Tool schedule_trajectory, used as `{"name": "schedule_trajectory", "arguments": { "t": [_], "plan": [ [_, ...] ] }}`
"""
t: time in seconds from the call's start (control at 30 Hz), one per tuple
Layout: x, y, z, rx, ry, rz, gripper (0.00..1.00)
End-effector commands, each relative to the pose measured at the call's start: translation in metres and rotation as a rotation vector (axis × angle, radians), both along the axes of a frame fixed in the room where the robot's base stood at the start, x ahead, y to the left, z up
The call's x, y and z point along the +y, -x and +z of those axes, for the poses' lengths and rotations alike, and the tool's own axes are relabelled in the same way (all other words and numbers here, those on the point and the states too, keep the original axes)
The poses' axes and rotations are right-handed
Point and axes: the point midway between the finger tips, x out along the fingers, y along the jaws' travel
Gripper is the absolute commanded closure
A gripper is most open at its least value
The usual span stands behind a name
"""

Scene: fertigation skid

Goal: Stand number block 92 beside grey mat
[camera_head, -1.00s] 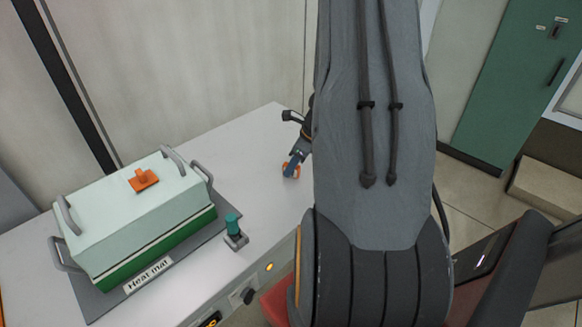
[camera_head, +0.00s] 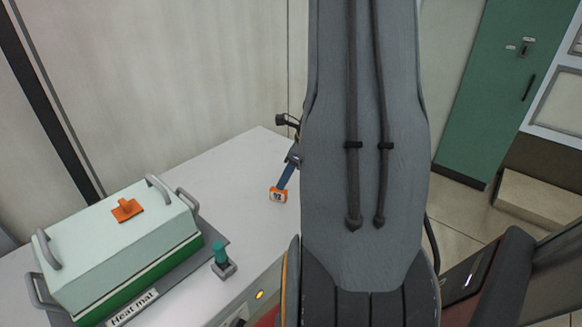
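A small orange block (camera_head: 278,195) with a white face and a dark number, too small to read surely, shows left of my arm over the white bench top. My gripper (camera_head: 283,181) is mostly hidden behind my arm. A blue finger reaches down to the block's upper edge. Whether the fingers close around the block, or only overlap it in view, I cannot tell. The grey mat (camera_head: 188,272), with a label reading "Heat mat" (camera_head: 132,307), lies on the bench at lower left under a pale green lidded box (camera_head: 120,245).
A teal-topped peg in a grey holder (camera_head: 222,261) stands at the mat's right edge. The bench top (camera_head: 225,175) is clear between the box and the block. A wall borders its back. A green cabinet (camera_head: 500,90) and a low box stand beyond my arm at right.

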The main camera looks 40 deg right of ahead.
Motion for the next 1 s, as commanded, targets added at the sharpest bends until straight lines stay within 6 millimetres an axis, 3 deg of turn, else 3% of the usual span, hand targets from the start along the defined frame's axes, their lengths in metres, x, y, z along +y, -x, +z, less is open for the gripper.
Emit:
{"name": "schedule_trajectory", "arguments": {
  "t": [0.23,0.57,0.67,0.77,1.0],
  "plan": [
    [-0.007,0.012,0.036,-0.002,0.002,0.0,0.65],
    [-0.005,0.016,0.047,0.001,0.005,0.021,0.65],
    [0.017,0.012,0.049,0.004,0.042,0.146,0.65],
    [0.058,0.008,0.054,0.004,0.121,0.408,0.65],
    [0.175,0.018,0.067,-0.029,0.363,1.297,0.65]
  ]
}}
